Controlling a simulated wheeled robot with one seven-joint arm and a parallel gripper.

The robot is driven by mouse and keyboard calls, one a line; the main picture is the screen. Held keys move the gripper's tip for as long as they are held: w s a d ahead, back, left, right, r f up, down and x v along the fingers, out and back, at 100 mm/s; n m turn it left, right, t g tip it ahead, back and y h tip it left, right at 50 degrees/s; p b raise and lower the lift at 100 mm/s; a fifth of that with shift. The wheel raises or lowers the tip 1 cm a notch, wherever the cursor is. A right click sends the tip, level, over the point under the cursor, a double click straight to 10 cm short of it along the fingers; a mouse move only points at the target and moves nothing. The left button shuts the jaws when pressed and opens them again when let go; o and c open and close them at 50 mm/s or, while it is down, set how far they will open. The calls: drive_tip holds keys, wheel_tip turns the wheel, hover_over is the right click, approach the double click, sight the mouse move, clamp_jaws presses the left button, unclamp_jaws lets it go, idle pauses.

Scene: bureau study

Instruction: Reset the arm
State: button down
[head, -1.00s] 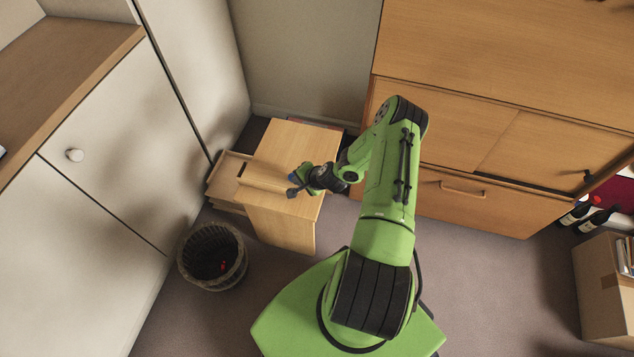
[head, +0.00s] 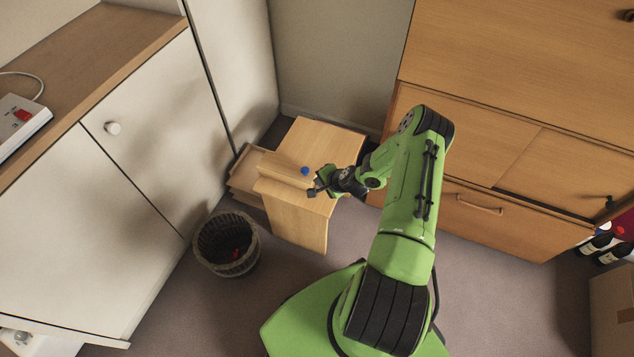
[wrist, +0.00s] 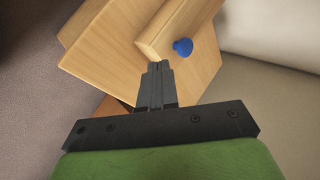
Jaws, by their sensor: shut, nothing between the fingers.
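My green arm reaches over a small light-wood cabinet (head: 318,145) in the head view. My gripper (head: 312,192) is above the cabinet's front part, with its black fingers pointing left. In the wrist view my gripper (wrist: 156,68) is shut, the two fingers together with nothing between them. The knob also shows in the wrist view (wrist: 183,47), a little beyond and right of the fingertips.
A dark woven basket (head: 227,244) with something red inside stands left of the cabinet. White cupboards (head: 150,150) line the left. A large wooden bureau (head: 510,130) stands at the right. A cardboard box (head: 612,305) is at the right edge. Carpet is clear around my base.

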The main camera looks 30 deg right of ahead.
drive_tip(key=p+v, duration=0.2)
drive_tip(key=v, duration=0.6)
drive_tip(key=shift+r, duration=0.35)
drive_tip(key=shift+d, duration=0.15)
